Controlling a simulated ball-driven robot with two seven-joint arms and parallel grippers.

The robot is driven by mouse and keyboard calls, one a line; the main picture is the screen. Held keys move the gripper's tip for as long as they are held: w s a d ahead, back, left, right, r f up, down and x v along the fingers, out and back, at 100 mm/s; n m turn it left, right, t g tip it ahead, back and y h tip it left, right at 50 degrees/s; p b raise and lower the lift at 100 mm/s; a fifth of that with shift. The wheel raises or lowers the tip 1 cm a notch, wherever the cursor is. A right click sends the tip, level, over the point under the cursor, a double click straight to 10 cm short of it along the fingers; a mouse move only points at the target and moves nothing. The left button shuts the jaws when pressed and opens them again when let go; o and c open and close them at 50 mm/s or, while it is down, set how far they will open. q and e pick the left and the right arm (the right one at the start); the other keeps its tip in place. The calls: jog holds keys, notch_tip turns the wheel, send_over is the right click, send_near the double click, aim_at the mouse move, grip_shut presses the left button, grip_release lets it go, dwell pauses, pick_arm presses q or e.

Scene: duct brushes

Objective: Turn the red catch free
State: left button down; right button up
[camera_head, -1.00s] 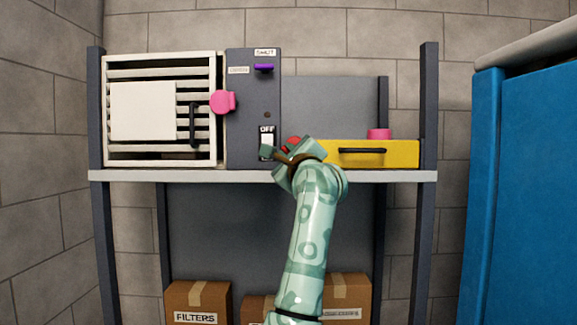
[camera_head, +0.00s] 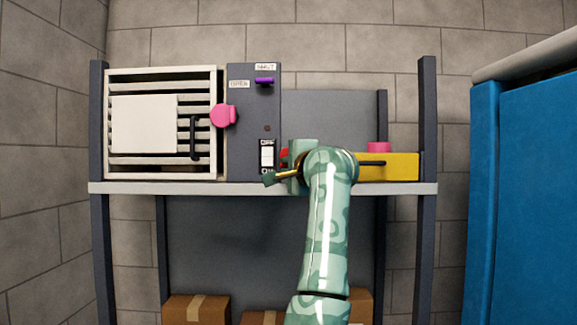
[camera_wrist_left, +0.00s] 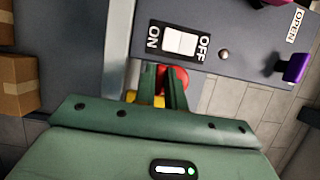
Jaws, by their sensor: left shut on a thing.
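The red catch (camera_head: 284,155) shows as a small red patch at the right side of the grey control box, beside the yellow drawer (camera_head: 403,166). My left gripper (camera_head: 287,166) is at it and covers most of it. In the left wrist view the red catch (camera_wrist_left: 181,76) is a round red piece between and behind the fingers of my left gripper (camera_wrist_left: 163,78), which is shut on it. How far the catch is turned cannot be told. My right gripper is not in view.
A white rocker switch (camera_head: 267,156) sits just left of the gripper. Above it is a purple lever (camera_head: 265,81). A slatted grille door (camera_head: 190,170) with a pink catch (camera_head: 223,115) is at the left. A blue cabinet (camera_head: 530,190) stands at the right.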

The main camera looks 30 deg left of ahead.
pick_arm(q)
jog(key=shift+f, duration=0.1)
dwell(0.4)
jog(key=c, duration=1.5)
grip_release()
jog(key=shift+o, duration=0.2)
jog(key=b+v, duration=0.5)
jog(key=v, duration=1.1)
jog(key=shift+b, duration=0.4)
jog(key=shift+d, duration=0.1)
